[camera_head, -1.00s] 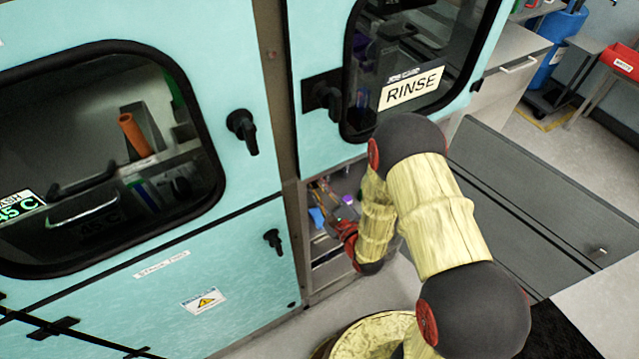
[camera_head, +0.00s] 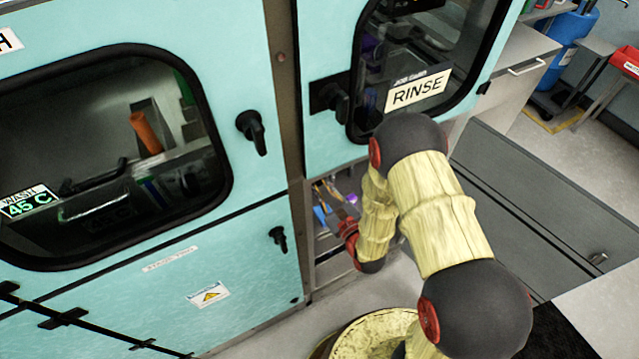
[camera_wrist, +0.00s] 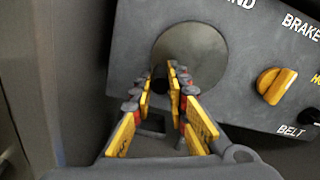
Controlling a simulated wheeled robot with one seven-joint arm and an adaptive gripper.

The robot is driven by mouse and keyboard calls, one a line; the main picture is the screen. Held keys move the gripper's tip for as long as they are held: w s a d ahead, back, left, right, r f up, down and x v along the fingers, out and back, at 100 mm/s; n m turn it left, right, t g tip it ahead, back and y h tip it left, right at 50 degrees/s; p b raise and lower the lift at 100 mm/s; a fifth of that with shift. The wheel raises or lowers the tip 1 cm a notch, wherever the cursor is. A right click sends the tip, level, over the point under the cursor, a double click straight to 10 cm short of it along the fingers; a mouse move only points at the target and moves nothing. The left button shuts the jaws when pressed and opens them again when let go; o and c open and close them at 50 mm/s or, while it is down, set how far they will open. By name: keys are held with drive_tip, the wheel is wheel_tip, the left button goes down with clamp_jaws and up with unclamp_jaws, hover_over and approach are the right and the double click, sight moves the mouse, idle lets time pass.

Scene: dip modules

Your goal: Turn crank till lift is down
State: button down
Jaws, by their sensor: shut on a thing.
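In the head view my gripper (camera_head: 341,217) reaches into an open bay below the RINSE door, where the crank cannot be made out. The lift cannot be picked out in either view.
A yellow knob (camera_wrist: 270,84) sits right of the crank, near "BRAKE" and "BELT" lettering. The teal RINSE door (camera_head: 330,60) is above the bay, and a teal lower panel (camera_head: 130,300) is left of it. Grey floor (camera_head: 285,325) lies in front.

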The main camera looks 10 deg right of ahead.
drive_tip(key=c, duration=1.7)
unclamp_jaws()
drive_tip(key=v, duration=0.7)
drive_tip(key=shift+s, duration=0.2)
